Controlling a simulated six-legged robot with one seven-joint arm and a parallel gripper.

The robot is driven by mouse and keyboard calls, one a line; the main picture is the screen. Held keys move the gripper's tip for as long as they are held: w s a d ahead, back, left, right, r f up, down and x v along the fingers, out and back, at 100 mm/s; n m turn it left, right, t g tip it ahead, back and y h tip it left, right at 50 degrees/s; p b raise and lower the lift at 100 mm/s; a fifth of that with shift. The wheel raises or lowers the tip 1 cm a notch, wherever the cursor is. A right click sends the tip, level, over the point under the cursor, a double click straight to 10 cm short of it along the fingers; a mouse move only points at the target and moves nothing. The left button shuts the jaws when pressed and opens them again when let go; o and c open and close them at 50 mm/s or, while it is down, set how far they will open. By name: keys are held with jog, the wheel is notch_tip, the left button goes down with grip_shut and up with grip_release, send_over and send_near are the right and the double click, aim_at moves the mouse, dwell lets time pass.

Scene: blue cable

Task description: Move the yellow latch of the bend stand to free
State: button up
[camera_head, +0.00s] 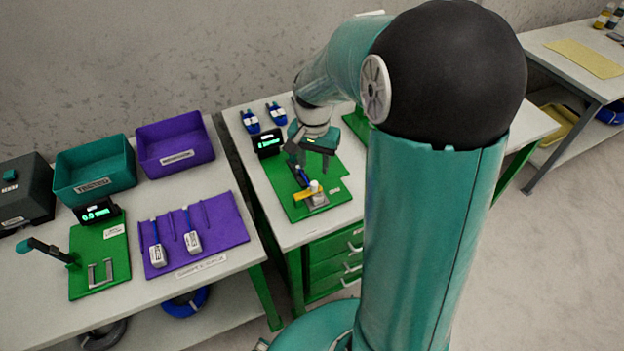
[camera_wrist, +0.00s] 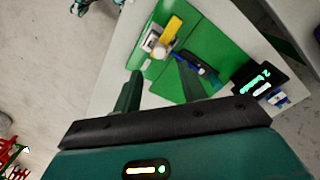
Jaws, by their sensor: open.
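The bend stand (camera_head: 318,200), a small grey base with a white round top, is at the near end of a green board on the middle table. Its yellow latch (camera_head: 305,193) is a flat bar reaching left from the top. In the wrist view the yellow latch (camera_wrist: 171,32) lies beyond the fingertips, against the grey and white stand (camera_wrist: 154,42). My gripper (camera_head: 311,159) is open and empty above the board, behind the latch and apart from it. A dark blue cable piece (camera_wrist: 196,64) lies on the board by the stand.
A black display box (camera_head: 267,143) and two blue connectors (camera_head: 263,116) stand behind the board. The left table carries a purple mat (camera_head: 218,221), purple and teal bins (camera_head: 95,172), and a green fixture board. Bare tabletop surrounds the middle board's left side.

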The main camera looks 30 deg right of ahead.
aim_at(314, 183)
notch_tip(314, 183, down, 8)
jog(key=shift+r, duration=0.15)
grip_shut()
